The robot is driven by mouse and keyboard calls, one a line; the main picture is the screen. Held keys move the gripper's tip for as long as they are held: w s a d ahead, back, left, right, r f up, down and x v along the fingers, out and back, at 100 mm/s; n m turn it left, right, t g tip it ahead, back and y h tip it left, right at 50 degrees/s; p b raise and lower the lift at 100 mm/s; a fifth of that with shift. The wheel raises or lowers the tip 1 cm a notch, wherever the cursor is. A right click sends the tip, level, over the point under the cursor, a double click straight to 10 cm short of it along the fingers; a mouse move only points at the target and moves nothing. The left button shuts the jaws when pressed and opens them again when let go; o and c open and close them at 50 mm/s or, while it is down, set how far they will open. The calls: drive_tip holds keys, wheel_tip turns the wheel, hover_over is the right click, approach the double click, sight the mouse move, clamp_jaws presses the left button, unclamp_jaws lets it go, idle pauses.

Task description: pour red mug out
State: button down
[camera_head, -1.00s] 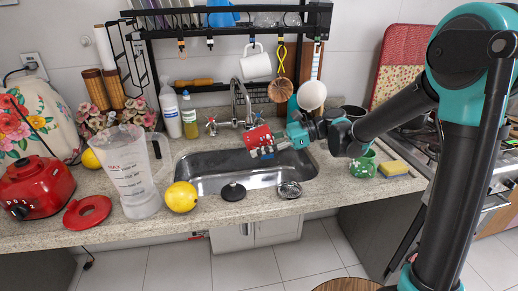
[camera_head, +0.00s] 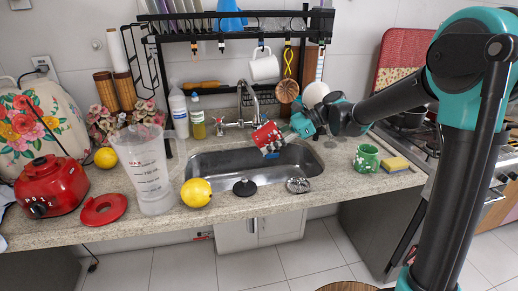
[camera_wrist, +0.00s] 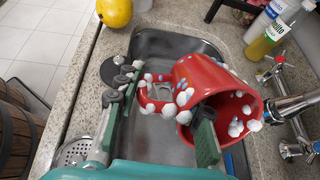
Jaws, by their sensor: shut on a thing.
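The red mug (camera_head: 267,134) is held over the sink (camera_head: 230,163), near the faucet. In the wrist view the red mug (camera_wrist: 208,80) lies tilted on its side, its mouth toward the lower right. White and a few blue small pieces cling around its rim, handle and inside. My gripper (camera_head: 286,140) is shut on the mug; in the wrist view its fingers (camera_wrist: 160,105) stand on either side of the mug's handle and wall. The exact contact is partly hidden. The sink basin (camera_wrist: 150,125) shows below the mug.
The faucet (camera_head: 243,108) stands close behind the mug, with bottles (camera_head: 178,112) to its left. A dark stopper (camera_head: 244,187), a strainer (camera_head: 298,185) and a lemon (camera_head: 196,192) lie along the front edge. A green cup (camera_head: 366,158) and sponge (camera_head: 394,164) sit to the right.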

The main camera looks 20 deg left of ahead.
drive_tip(key=shift+s+a, duration=0.15)
drive_tip(key=shift+a, duration=0.1)
drive_tip(key=shift+s+a+f+t+h, duration=0.1)
drive_tip(key=shift+s+a+t+h, duration=0.45)
drive_tip(key=shift+h, duration=0.45)
drive_tip(key=h, duration=0.1)
drive_tip(key=t+h, duration=0.1)
drive_tip(key=shift+w+d+f+h, duration=0.1)
drive_tip(key=shift+w+h, duration=0.1)
drive_tip(key=shift+h, duration=0.2)
drive_tip(key=shift+w+d+f+t+h, duration=0.1)
drive_tip(key=shift+d+f+t+h, duration=0.05)
drive_tip(key=shift+t+h, duration=0.65)
drive_tip(key=shift+s+a+r+t+h, duration=0.15)
drive_tip(key=shift+s+a+t+h, duration=0.15)
drive_tip(key=shift+a+h, duration=0.25)
drive_tip(key=shift+s+a+r+t+h, duration=0.15)
drive_tip(key=shift+a+t+h, duration=0.25)
drive_tip(key=shift+h, duration=0.4)
drive_tip(key=shift+s+a+r+t+h, duration=0.1)
drive_tip(key=shift+s+a+t+h, duration=0.2)
drive_tip(key=shift+a+h, duration=0.25)
drive_tip(key=shift+d, duration=0.1)
drive_tip(key=shift+s, duration=0.1)
